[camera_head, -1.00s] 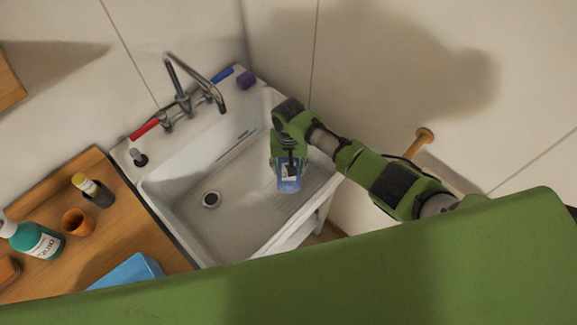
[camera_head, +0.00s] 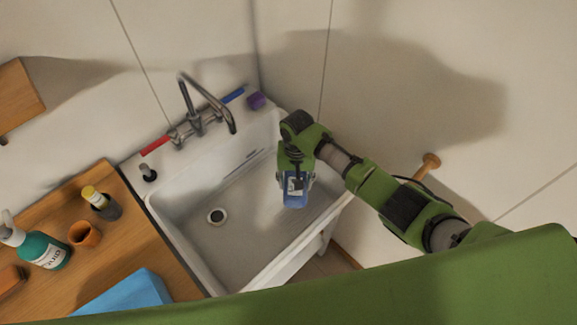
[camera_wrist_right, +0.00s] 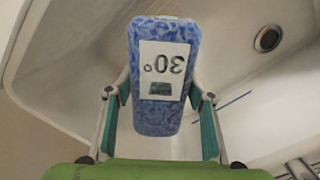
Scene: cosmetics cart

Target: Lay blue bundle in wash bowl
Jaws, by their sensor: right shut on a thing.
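The blue bundle (camera_head: 295,199) is a mottled blue block with a white label. In the right wrist view the bundle (camera_wrist_right: 164,114) has "30°" on its label, seen upside down. My right gripper (camera_head: 297,182) is shut on the bundle, with a finger on each side of it in the right wrist view (camera_wrist_right: 161,100). It holds the bundle over the right part of the wash bowl (camera_head: 240,225), a white sink. I cannot tell how high the bundle is above the bowl's floor. My left gripper is not in view.
A wooden counter (camera_head: 130,215) on the left holds a teal bottle (camera_head: 42,251), an orange cup (camera_head: 84,234) and a blue box (camera_head: 125,297). The bowl's floor around the drain is clear.

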